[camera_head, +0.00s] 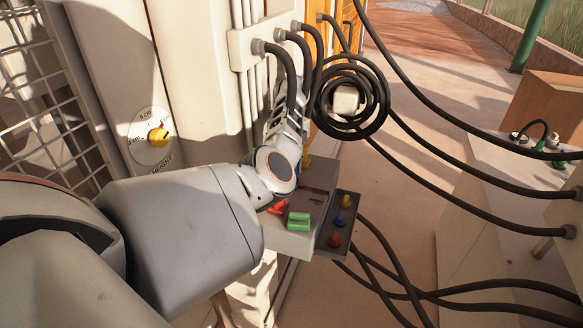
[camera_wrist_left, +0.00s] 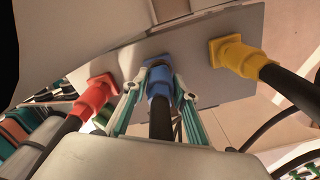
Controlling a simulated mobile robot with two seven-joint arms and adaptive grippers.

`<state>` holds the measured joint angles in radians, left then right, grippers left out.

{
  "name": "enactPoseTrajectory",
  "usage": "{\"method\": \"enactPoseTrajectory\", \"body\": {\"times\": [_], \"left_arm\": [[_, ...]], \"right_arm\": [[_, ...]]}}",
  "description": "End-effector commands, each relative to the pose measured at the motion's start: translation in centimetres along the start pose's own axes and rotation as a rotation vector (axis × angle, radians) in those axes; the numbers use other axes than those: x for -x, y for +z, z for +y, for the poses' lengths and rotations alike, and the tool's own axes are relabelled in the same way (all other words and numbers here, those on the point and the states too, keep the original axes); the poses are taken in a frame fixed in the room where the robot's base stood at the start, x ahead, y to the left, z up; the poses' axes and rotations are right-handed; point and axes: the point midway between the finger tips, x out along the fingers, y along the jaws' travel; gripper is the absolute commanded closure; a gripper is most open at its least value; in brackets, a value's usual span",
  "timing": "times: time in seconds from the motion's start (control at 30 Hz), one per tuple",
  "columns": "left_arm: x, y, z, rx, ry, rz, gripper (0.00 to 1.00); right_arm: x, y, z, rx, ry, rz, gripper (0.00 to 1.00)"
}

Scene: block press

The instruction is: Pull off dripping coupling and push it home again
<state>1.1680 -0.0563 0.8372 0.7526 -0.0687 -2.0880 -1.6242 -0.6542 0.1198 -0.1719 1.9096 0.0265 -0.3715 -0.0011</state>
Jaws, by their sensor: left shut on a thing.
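In the left wrist view, a red coupling (camera_wrist_left: 96,96), a blue coupling (camera_wrist_left: 159,86) and a yellow coupling (camera_wrist_left: 240,60) sit in a row on a grey plate (camera_wrist_left: 197,72), each with a dark hose. My left gripper (camera_wrist_left: 160,80) is shut on the blue coupling, one finger on each side. The blue coupling appears to be at the plate. I see no drip on any coupling.
A control box carries a green button (camera_head: 299,221) and a dark side panel (camera_head: 338,238) with coloured knobs. Black hoses cross the right side, and a coiled hose (camera_head: 322,100) hangs near my arm.

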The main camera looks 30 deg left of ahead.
Motion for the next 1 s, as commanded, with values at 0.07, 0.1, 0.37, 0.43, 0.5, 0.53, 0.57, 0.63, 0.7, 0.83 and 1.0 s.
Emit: {"method": "enactPoseTrajectory", "body": {"times": [0.07, 0.1, 0.37, 0.43, 0.5, 0.53, 0.57, 0.63, 0.7, 0.83, 1.0], "left_arm": [[-0.1, 0.0, 0.0, 0.000, 0.000, 0.000, 1.00], [-0.1, 0.0, 0.0, 0.000, 0.000, 0.000, 1.00], [-0.5, 0.0, 0.0, -0.001, 0.001, 0.000, 1.00], [-0.6, 0.0, 0.0, -0.001, 0.001, 0.000, 0.70], [-0.6, 0.0, 0.0, 0.000, 0.001, 0.000, 0.53], [-0.6, 0.0, 0.0, 0.000, 0.001, 0.000, 0.53], [-0.6, 0.0, 0.0, 0.000, 0.001, 0.000, 0.53], [-0.6, 0.0, 0.0, 0.000, 0.000, 0.000, 0.53], [-0.6, 0.0, 0.0, 0.000, 0.000, 0.000, 0.53], [-0.5, 0.0, 0.0, 0.000, 0.001, 0.001, 0.53], [0.9, 0.0, -0.1, 0.000, -0.002, 0.000, 0.53]], "right_arm": [[0.0, 0.0, 0.0, 0.000, 0.000, 0.000, 0.55], [0.0, 0.0, 0.0, 0.000, 0.000, 0.000, 0.55], [0.0, 0.0, 0.0, 0.000, 0.000, 0.000, 0.55], [0.0, 0.0, 0.0, 0.000, 0.000, 0.000, 0.55], [0.0, 0.0, 0.0, 0.000, 0.000, 0.000, 0.55], [0.0, 0.0, 0.0, 0.000, 0.000, 0.000, 0.55], [0.0, 0.0, 0.0, 0.000, 0.000, 0.000, 0.55], [0.0, 0.0, 0.0, 0.000, 0.000, 0.000, 0.55], [0.0, 0.0, 0.0, 0.000, 0.000, 0.000, 0.55], [0.0, 0.2, 0.0, 0.000, 0.000, -0.004, 0.55], [0.0, 0.2, 0.0, 0.000, 0.000, -0.003, 0.55]]}}
